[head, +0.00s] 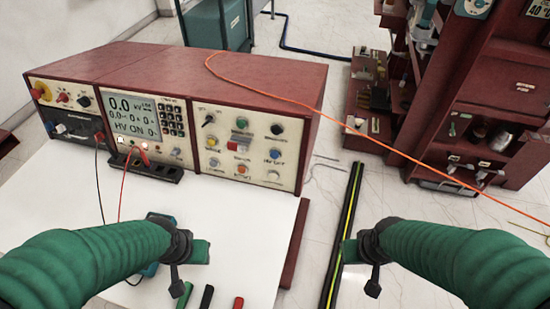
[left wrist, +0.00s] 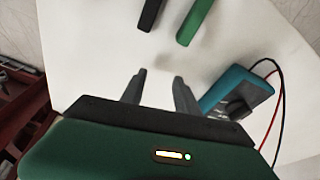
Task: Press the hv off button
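The red control console (head: 180,72) stands at the back of the white table. Its right panel (head: 248,150) carries several coloured buttons. A blue button (head: 275,154) at the panel's right side has a small label below it that appears to read HV OFF. The console display (head: 132,115) reads 0.0 kV and HV ON. My left gripper (head: 180,277) is over the table in front of the console, well short of the panel. In the left wrist view its two fingers (left wrist: 158,82) are apart with nothing between them. My right gripper (head: 372,283) hangs right of the table; its finger gap is not clear.
An orange cable (head: 370,132) runs from the console top to the right. A teal meter (left wrist: 235,92) with red and black leads lies on the table (head: 60,210). Black, green and red handles (head: 207,297) lie at the front. Red shelving (head: 470,130) stands at the right.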

